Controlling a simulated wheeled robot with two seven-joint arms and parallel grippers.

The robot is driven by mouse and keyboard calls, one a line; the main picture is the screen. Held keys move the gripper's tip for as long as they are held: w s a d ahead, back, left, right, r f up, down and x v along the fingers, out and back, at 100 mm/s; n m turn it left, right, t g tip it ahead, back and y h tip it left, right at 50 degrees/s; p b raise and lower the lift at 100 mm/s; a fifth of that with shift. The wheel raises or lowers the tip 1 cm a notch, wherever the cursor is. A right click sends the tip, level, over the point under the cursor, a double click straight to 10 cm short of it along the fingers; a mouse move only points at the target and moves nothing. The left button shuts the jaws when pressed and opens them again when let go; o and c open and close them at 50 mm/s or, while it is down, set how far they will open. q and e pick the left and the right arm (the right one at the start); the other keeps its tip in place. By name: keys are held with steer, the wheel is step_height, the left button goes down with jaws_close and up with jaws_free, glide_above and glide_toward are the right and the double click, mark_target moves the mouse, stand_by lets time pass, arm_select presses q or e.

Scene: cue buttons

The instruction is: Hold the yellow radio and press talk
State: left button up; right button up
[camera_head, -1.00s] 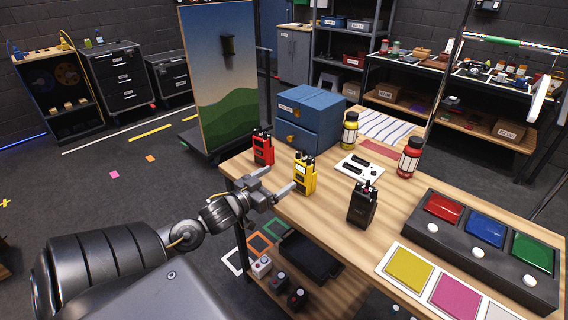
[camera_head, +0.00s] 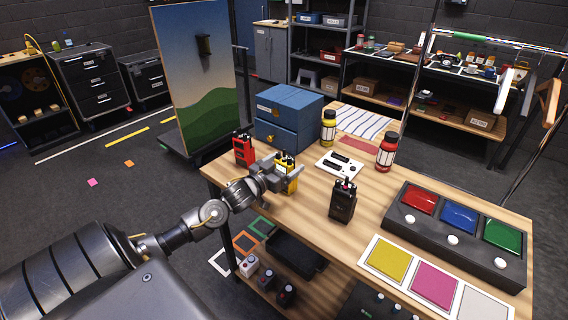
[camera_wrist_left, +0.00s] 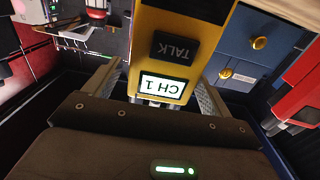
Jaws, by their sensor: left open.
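The yellow radio (camera_head: 292,185) stands upright near the left edge of the wooden table (camera_head: 372,207). My left gripper (camera_head: 284,168) is open, with its fingers on either side of the radio. In the left wrist view the yellow radio (camera_wrist_left: 178,58) fills the gap between the open fingers of my left gripper (camera_wrist_left: 160,95). Its dark TALK button (camera_wrist_left: 175,47) and lit "CH 1" screen (camera_wrist_left: 164,85) face the camera, upside down. Whether the fingers touch the radio I cannot tell. My right gripper is not in view.
A red radio (camera_head: 243,150) stands close to the left, a black radio (camera_head: 343,202) to the right. Behind are a blue drawer box (camera_head: 288,118) and yellow and red bottles (camera_head: 328,128) (camera_head: 386,152). A button panel (camera_head: 452,240) and coloured squares (camera_head: 388,258) lie to the right.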

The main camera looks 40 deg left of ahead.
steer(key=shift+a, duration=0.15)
arm_select(q)
steer(key=c, duration=1.1)
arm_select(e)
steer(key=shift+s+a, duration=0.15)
arm_select(q)
steer(key=shift+c, duration=0.4)
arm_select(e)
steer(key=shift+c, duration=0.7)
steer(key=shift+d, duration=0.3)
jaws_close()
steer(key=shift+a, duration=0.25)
arm_select(q)
steer(key=o, duration=1.2)
steer(key=shift+c, duration=0.2)
